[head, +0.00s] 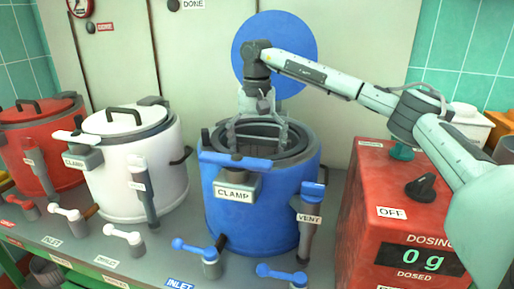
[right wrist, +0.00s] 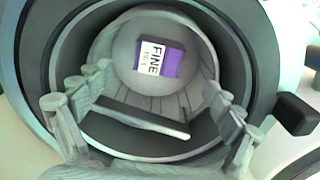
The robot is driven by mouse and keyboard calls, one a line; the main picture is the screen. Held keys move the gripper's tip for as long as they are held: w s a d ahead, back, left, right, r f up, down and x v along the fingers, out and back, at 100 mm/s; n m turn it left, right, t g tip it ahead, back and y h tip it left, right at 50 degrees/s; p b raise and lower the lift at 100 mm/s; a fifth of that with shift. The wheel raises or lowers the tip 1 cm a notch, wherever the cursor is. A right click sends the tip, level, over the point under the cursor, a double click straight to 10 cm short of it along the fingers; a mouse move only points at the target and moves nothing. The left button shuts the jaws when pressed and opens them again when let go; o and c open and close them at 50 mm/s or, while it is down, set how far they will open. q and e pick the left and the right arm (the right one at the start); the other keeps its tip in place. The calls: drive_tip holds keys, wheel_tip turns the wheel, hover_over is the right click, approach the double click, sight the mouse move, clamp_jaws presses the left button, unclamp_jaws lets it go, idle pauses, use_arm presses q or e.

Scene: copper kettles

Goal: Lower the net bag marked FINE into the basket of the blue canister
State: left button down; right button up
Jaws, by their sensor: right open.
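The blue canister (head: 250,205) stands open on the bench, its round blue lid (head: 290,45) raised behind it. In the right wrist view its dark ringed opening (right wrist: 245,50) surrounds a grey rounded net bag (right wrist: 122,55) with a white and purple FINE label (right wrist: 150,58). The bag lies down inside the opening; the basket itself is hard to tell apart from it. A pale-edged bar crosses in front of the bag. My right gripper (head: 257,135) points down at the canister mouth, its fingers apart on either side of the bag, apparently not touching it. My left gripper is not in view.
A white canister (head: 135,175) and a red canister (head: 38,145), both lidded, stand to the left. A red dosing box (head: 375,180) reading 0 g stands close on the right. Several taps (head: 205,258) line the bench front.

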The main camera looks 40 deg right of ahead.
wheel_tip(320, 180, up, 12)
idle(0.6)
drive_tip(key=shift+f, duration=0.15)
